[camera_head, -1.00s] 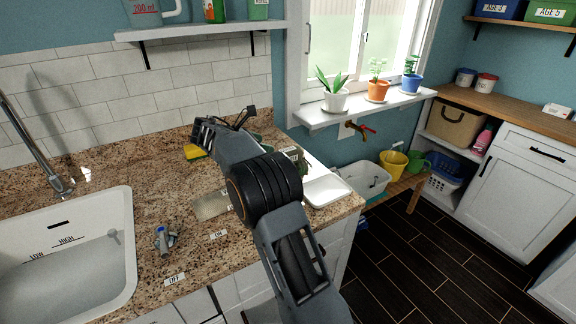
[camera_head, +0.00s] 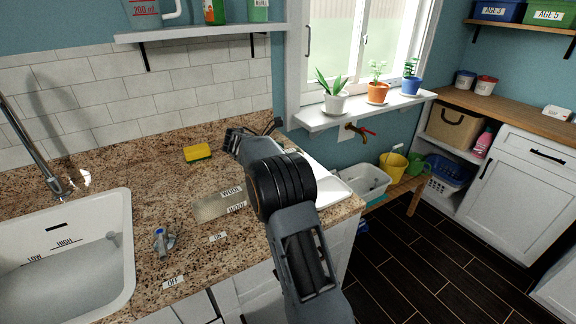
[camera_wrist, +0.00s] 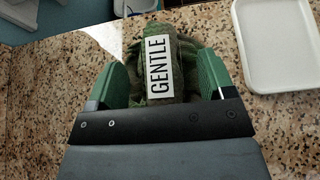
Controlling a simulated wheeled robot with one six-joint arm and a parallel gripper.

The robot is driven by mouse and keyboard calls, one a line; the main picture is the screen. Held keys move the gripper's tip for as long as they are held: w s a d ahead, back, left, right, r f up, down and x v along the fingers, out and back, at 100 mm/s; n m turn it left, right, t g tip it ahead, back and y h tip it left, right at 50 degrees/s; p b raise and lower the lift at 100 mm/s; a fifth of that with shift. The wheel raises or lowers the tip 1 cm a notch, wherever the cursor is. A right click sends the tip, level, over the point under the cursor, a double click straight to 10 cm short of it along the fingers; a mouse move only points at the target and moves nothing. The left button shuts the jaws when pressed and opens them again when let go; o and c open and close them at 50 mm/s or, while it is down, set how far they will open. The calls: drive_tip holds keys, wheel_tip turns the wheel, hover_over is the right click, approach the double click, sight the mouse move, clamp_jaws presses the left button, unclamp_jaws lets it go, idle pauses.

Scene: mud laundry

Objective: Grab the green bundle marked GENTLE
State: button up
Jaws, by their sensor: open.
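The green bundle (camera_wrist: 184,52) with a white GENTLE label (camera_wrist: 159,65) lies on the granite counter in the wrist view, at the upper middle. My gripper (camera_wrist: 160,78) is open, with one green-padded finger on each side of the bundle. Whether the pads touch it I cannot tell. The near end of the bundle is cut off by my gripper's dark body. In the head view my gripper (camera_head: 250,132) is over the back right of the counter, and the bundle is hidden by my arm.
A white tray (camera_wrist: 246,62) lies to the right of the bundle; it shows partly behind my arm in the head view (camera_head: 335,187). A yellow sponge (camera_head: 197,152) and a plate labelled WOOL (camera_head: 212,208) lie to the left. The sink (camera_head: 122,225) is further left.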

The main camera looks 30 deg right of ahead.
drive_tip(key=c, duration=1.3)
drive_tip(key=shift+r, duration=0.1)
